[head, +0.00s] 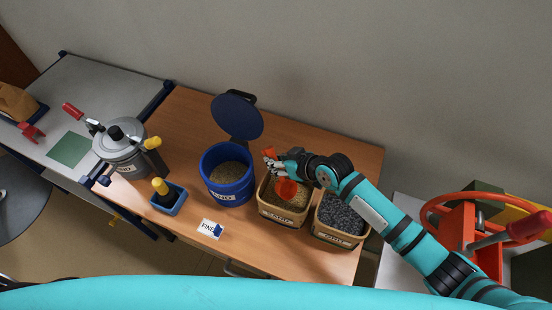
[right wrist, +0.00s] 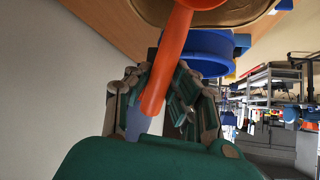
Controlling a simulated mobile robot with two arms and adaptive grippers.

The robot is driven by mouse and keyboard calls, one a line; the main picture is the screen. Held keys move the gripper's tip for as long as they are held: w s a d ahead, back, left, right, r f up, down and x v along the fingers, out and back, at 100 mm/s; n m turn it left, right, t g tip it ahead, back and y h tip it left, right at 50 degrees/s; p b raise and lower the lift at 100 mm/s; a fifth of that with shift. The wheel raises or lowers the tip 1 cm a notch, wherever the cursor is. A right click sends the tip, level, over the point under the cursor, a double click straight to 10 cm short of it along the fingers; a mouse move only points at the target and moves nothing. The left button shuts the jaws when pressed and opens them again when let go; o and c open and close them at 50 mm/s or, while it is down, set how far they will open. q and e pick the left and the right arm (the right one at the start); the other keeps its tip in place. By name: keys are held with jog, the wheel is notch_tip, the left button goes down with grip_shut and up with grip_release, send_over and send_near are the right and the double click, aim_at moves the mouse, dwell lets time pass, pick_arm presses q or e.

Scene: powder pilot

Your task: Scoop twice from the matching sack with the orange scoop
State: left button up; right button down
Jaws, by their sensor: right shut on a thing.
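My right gripper (head: 274,163) is shut on the scoop's handle, which also shows orange in the right wrist view (right wrist: 168,62). Whether the scoop's bowl touches the grains, I cannot tell. A second sack (head: 341,236) with dark grey lumps stands to the right. A blue bucket (head: 228,190) with its lid (head: 238,116) open holds tan material, left of the sacks. A white card (head: 210,228) reading "FINE" lies in front of it. My left gripper is not in view.
A grey lidded pot (head: 122,153) with a red handle and a blue box (head: 168,199) with a yellow-handled tool stand at the left. An orange wheel machine (head: 470,228) is at the far right. The wood table's (head: 185,122) back left is clear.

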notch_tip(320, 180, down, 6)
jog(key=b, duration=0.4)
jog(key=shift+s+d+f, duration=0.2)
jog(key=shift+s+d, duration=0.2)
jog(key=shift+s, duration=0.05)
dwell(0.8)
